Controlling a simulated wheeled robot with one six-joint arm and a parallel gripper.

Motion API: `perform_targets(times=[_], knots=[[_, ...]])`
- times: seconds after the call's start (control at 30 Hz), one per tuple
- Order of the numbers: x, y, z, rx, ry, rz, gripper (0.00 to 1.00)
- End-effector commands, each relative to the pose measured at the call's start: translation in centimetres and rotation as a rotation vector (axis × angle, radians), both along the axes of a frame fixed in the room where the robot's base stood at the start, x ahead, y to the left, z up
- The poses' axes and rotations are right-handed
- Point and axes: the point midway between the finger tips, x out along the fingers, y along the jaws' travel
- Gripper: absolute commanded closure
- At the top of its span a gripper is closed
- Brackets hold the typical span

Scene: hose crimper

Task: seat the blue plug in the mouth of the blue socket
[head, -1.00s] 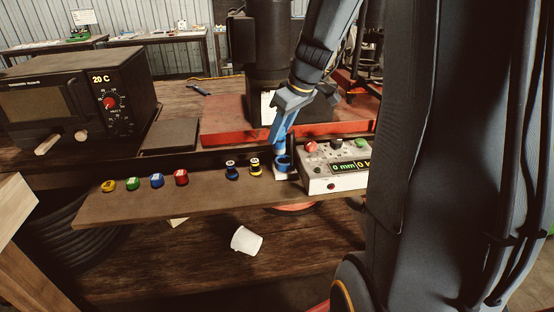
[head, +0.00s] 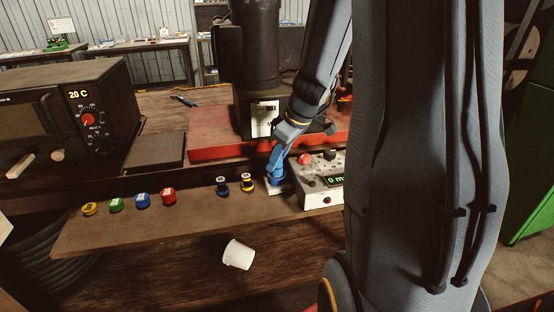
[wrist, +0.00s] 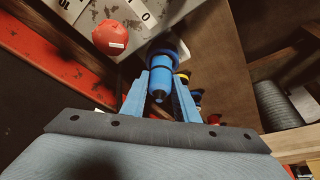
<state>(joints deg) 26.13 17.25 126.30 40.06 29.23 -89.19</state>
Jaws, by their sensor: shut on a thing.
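My gripper (head: 275,163) is shut on the blue plug (wrist: 160,80), which shows between the two blue fingers in the wrist view. The blue socket (head: 277,180) stands on a white base beside the control box. In the wrist view its wide blue rim (wrist: 176,48) shows just beyond the plug. The plug lies close to the socket's mouth and looks lined up with it or nearly so. I cannot tell how deep the plug is in the mouth. In the head view my fingers hide the plug and part of the socket.
The control box (head: 318,190) with a red button (head: 304,158) stands close on the socket's right. Yellow, green, blue and red caps (head: 168,196) and two dark spools (head: 222,187) line the shelf (head: 130,232). A white cup (head: 238,254) lies below.

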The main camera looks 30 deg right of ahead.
Motion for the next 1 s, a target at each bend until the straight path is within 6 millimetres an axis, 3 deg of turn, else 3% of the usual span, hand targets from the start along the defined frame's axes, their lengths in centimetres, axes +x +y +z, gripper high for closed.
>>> perform_targets(times=[0.47, 0.5, 0.6, 1.0], knots=[[0.06, 0.06, -0.75, -0.001, 0.0, 0.0, 0.97], [0.04, 0.07, -0.73, -0.001, 0.0, 0.0, 0.69], [0.02, 0.06, -0.67, -0.001, 0.0, 0.0, 0.54], [-0.01, 0.06, -0.35, 0.0, 0.0, 0.0, 0.54]])
